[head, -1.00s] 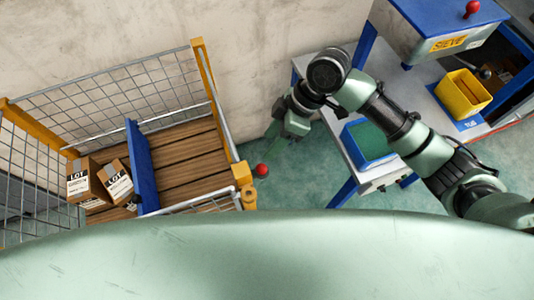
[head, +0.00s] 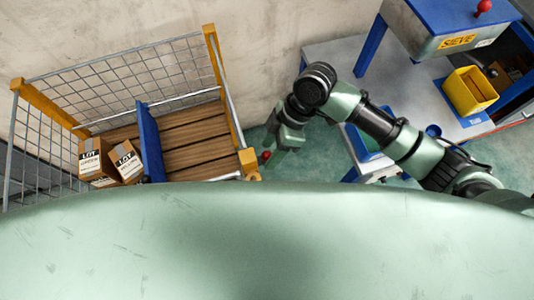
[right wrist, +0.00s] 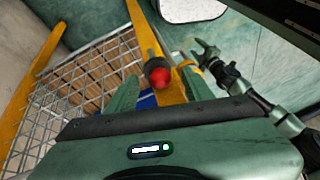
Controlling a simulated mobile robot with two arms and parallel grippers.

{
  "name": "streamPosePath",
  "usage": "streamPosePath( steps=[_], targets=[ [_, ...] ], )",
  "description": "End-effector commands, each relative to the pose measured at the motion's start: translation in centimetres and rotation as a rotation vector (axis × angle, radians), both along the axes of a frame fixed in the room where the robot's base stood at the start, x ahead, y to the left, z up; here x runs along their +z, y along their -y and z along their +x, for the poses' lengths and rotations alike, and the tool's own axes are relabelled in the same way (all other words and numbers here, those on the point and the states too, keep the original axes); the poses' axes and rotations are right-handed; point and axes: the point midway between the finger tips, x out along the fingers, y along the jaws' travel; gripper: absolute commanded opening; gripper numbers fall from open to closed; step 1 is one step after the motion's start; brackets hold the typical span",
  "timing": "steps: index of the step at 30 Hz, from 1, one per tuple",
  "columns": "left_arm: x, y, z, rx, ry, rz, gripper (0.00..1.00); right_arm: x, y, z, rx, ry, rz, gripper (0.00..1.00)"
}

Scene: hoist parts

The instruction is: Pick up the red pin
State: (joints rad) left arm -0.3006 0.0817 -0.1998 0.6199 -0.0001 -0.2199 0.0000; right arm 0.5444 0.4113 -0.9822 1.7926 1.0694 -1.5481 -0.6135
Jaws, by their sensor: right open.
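The red pin shows as a round red knob (head: 266,155) at the yellow front corner post of the wire cage. In the right wrist view its red ball (right wrist: 160,77) sits on a dark stem, between my right gripper's two green fingers and apart from them. My right gripper (head: 277,151) is open and empty, pointing down just beside the knob. In the right wrist view another green arm (right wrist: 232,80) reaches in from the right; it seems to be my left arm, its jaws too small to read. My left gripper is not seen in the head view.
The wire cage (head: 212,62) has a slatted wooden floor, a blue divider (head: 150,140) and cardboard boxes (head: 108,160). At right, a workbench (head: 420,88) holds a yellow bin (head: 470,90) and the sieve machine (head: 450,30), which has another red knob (head: 483,6).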

Motion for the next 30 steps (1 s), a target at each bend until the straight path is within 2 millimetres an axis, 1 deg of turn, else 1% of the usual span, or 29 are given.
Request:
streamPosePath(
  steps=[3, 4, 9, 19, 23, 26, 30],
  targets=[
    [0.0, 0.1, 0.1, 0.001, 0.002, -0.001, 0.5, 0.0, 0.0, 0.0, 0.0, 0.0, 0.0, 0.52],
    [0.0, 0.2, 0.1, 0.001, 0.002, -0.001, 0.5, 0.0, 0.0, 0.0, 0.0, 0.0, 0.001, 0.46],
    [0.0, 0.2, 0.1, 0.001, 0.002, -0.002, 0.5, 0.0, 0.0, 0.0, 0.0, 0.0, 0.001, 0.0],
    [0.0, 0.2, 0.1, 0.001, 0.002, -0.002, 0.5, 0.1, 0.0, 0.0, 0.0, 0.0, 0.001, 0.0],
    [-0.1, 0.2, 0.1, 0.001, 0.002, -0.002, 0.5, 0.5, -0.1, 0.0, 0.0, 0.001, 0.002, 0.0],
    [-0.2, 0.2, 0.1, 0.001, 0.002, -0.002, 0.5, 1.3, -0.1, 0.1, 0.0, 0.001, 0.003, 0.0],
    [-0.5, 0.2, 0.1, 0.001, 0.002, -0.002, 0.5, 3.2, 0.0, 0.1, 0.002, 0.004, 0.003, 0.0]
  ],
)
